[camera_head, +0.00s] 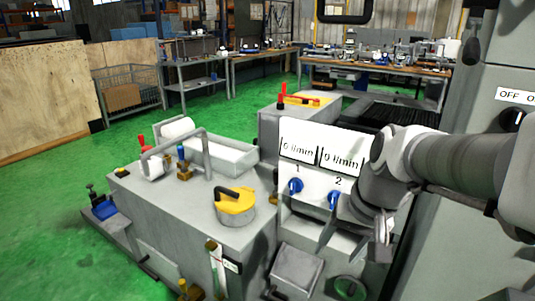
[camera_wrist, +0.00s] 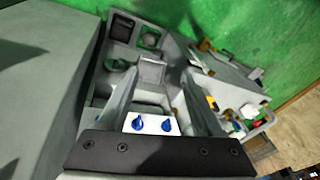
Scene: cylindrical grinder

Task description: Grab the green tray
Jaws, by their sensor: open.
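A small green round piece (camera_head: 350,288) sits low at the bottom edge of the head view, in the grey machine front; it may be the green tray, but I cannot tell for sure. My gripper (camera_head: 383,238) hangs in front of the machine, to the right of the blue knobs and above the green piece. In the wrist view my gripper (camera_wrist: 158,75) has its two fingers wide apart with nothing held between them.
A white panel (camera_head: 318,152) with two blue knobs (camera_head: 296,186) stands close left of my gripper. A yellow-lidded pot (camera_head: 235,203) and a pipe stand on the grey machine top. A tall grey cabinet (camera_head: 470,105) rises at right. Green floor (camera_head: 60,200) is free at left.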

